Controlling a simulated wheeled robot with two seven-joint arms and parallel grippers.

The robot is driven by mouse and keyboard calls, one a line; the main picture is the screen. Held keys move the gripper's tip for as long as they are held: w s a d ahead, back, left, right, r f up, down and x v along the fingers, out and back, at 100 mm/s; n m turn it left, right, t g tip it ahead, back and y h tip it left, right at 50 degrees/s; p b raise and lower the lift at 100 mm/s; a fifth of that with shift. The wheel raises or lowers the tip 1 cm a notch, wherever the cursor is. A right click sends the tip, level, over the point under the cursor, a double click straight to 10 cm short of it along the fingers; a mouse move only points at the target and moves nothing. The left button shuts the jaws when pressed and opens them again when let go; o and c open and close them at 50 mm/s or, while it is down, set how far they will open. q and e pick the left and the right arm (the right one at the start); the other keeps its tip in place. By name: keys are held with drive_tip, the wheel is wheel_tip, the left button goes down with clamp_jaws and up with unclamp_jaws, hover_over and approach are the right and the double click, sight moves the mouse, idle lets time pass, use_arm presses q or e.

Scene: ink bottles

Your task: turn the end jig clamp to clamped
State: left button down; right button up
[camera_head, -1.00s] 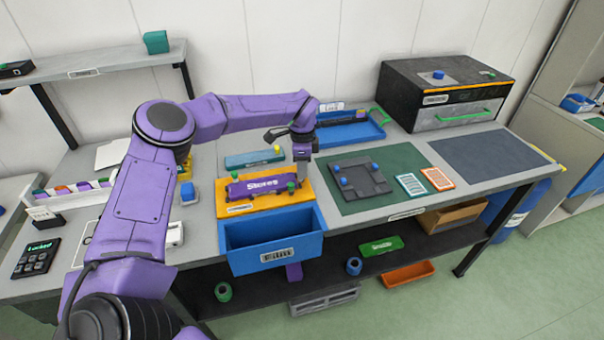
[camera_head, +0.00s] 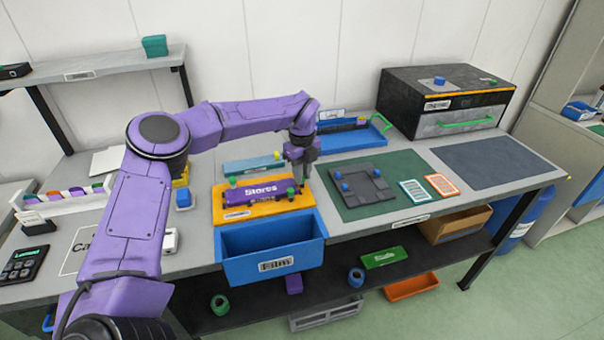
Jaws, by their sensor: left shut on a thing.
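The orange jig (camera_head: 234,215) lies on the grey bench and holds a purple plate marked "Stores" (camera_head: 262,191). A green knob (camera_head: 232,182) stands at the jig's left end. The end jig clamp, a green knob (camera_head: 291,191), is at the right end. My left gripper (camera_head: 302,181) points down at this right end and is shut on the clamp; its fingers hide part of it. Whether the clamp stands at clamped cannot be read. My right gripper is not in view.
A blue open bin (camera_head: 270,268) hangs in front of the jig. A teal block (camera_head: 250,165) lies behind it. To the right is a green mat (camera_head: 345,208) with a dark plate (camera_head: 368,188), then a black cabinet (camera_head: 440,95).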

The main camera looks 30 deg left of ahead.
use_arm(q)
drive_tip(key=shift+m, duration=0.7)
drive_tip(key=c, duration=1)
unclamp_jaws()
wheel_tip(320, 180, up, 11)
drive_tip(key=shift+f+b, duration=0.2)
drive_tip(key=shift+b, duration=0.55)
